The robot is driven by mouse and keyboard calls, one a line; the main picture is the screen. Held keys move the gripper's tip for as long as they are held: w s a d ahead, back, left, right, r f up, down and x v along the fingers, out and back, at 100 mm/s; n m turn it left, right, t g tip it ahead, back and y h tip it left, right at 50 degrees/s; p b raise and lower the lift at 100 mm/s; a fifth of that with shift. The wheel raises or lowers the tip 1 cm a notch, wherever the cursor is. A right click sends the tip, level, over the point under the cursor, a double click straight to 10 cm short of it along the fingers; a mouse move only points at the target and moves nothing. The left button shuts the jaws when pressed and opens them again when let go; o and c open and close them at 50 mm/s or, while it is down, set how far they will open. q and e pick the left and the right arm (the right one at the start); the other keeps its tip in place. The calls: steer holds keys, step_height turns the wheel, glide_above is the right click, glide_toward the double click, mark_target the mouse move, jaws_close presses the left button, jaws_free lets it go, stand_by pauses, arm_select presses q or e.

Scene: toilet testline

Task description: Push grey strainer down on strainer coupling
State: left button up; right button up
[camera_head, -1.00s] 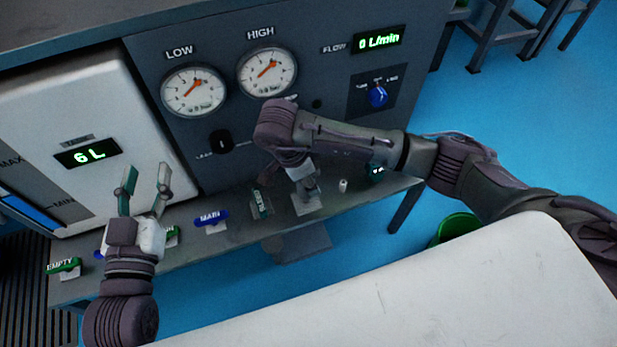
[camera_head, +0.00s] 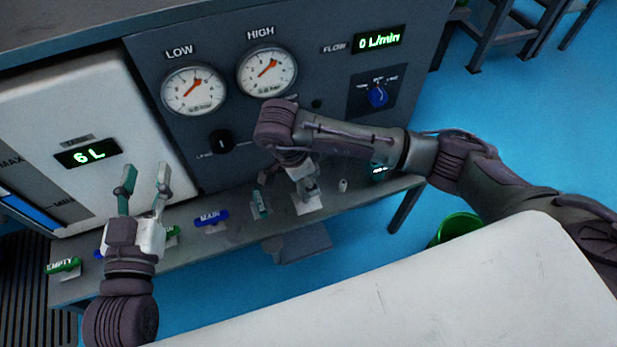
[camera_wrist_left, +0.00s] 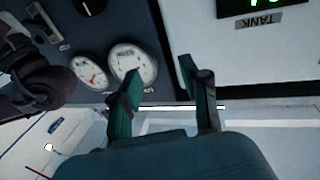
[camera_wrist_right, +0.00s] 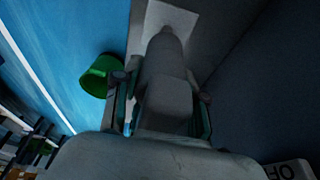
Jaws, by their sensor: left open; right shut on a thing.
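My right gripper (camera_head: 298,172) points down over the right part of the bench. In the right wrist view its fingers (camera_wrist_right: 162,100) are shut around a grey, cylindrical body, which I take as the grey strainer (camera_wrist_right: 165,75). The strainer narrows at its far end, above a pale square plate (camera_wrist_right: 158,13). This plate also shows in the head view (camera_head: 308,204). The strainer coupling cannot be told apart, and I cannot tell whether the strainer touches it. My left gripper (camera_head: 145,172) is open and empty in front of the white tank.
The bench (camera_head: 232,237) carries a blue MAIN handle (camera_head: 211,217), a green EMPTY handle (camera_head: 64,265) and a small white cylinder (camera_head: 343,185). The gauge panel (camera_head: 330,80) rises behind. A green bucket (camera_head: 458,228) stands on the floor. A white surface (camera_head: 400,290) lies in front.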

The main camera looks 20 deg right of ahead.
arm_select(q)
steer(key=shift+r, duration=0.15)
stand_by(0.5)
steer(key=shift+d+r+t, duration=0.1)
steer(key=shift+r+t, duration=0.4)
steer(key=shift+r, duration=0.05)
arm_select(e)
steer(key=shift+f, duration=0.2)
arm_select(q)
steer(key=shift+s+d+r+t+h+b, duration=0.15)
steer(key=shift+r+t+h+b, duration=0.25)
steer(key=shift+r, duration=0.35)
steer(key=shift+s+r+t+h+b, duration=0.2)
steer(key=shift+r+t, duration=0.3)
steer(key=shift+r, duration=0.2)
arm_select(e)
steer(key=shift+f, duration=0.45)
arm_select(q)
steer(key=shift+r, duration=0.25)
arm_select(e)
steer(key=shift+f, duration=0.1)
arm_select(q)
steer(key=shift+s+r+t, duration=0.35)
steer(key=shift+r+t, duration=0.35)
steer(key=shift+t, duration=0.1)
arm_select(e)
steer(key=shift+f, duration=0.25)
